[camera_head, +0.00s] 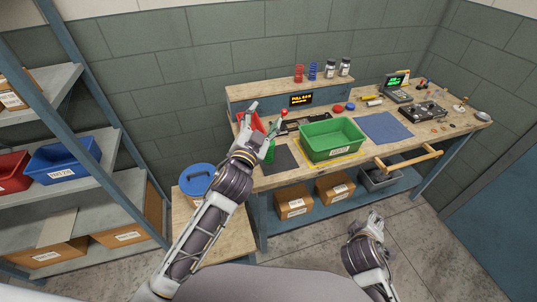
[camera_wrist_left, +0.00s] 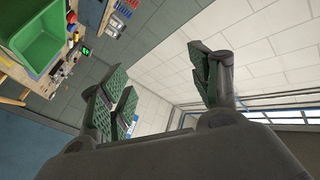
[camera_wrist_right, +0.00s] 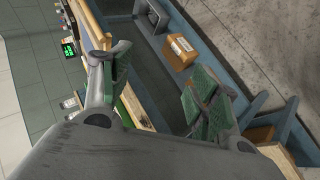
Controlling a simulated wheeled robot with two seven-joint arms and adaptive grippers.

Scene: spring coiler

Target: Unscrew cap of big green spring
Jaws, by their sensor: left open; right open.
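A red coil-like stack (camera_head: 299,73) and a blue one (camera_head: 312,71) stand on the raised back shelf of the workbench, beside two small jars (camera_head: 337,69).
A green tub (camera_head: 332,142) sits mid-bench, with a blue mat (camera_head: 383,127) to its right. A red bin (camera_head: 246,121) is partly hidden by my left gripper. A wooden rail (camera_head: 410,158) juts from the front edge. A blue-lidded bucket (camera_head: 197,178) stands left; cardboard boxes (camera_head: 295,201) lie below.

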